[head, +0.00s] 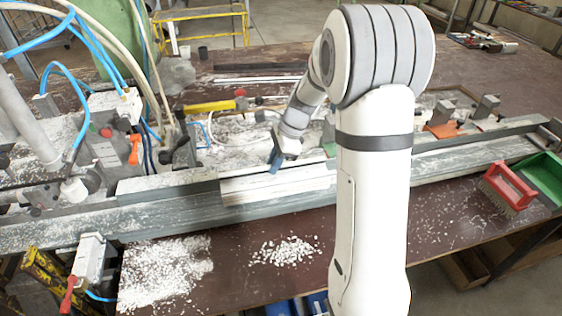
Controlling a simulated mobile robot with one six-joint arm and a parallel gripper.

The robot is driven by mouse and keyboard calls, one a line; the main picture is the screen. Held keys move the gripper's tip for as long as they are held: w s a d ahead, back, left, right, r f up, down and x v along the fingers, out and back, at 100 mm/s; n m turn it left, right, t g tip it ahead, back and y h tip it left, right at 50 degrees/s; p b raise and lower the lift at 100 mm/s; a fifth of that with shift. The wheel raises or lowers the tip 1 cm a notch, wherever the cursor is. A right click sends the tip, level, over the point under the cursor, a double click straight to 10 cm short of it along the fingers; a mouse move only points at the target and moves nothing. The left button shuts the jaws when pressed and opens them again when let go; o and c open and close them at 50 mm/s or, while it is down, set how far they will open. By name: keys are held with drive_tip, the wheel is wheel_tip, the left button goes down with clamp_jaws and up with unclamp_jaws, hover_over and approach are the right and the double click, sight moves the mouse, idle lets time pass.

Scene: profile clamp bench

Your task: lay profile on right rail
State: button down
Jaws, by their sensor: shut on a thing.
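A long pale white profile (278,186) lies level along the middle of the bench's front, and my arm hides its right part. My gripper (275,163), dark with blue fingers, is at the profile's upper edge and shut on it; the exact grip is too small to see. The right rail (465,153) is a long grey-green rail running to the right from behind my arm. I cannot tell whether the profile touches a rail or is just above it.
A grey rail (165,192) with hoses and clamps stands at the left. A red brush (508,187) and green dustpan (544,180) lie at the right front edge. White chips (285,251) are scattered on the brown bench top. An orange clamp (445,129) stands behind the right rail.

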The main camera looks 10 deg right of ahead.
drive_tip(key=shift+f, duration=0.2)
drive_tip(key=shift+f, duration=0.1)
drive_tip(key=shift+f+b, duration=0.3)
drive_tip(key=shift+f, duration=0.2)
drive_tip(key=c, duration=1.3)
unclamp_jaws()
drive_tip(key=shift+s, duration=0.1)
drive_tip(key=shift+c, duration=0.2)
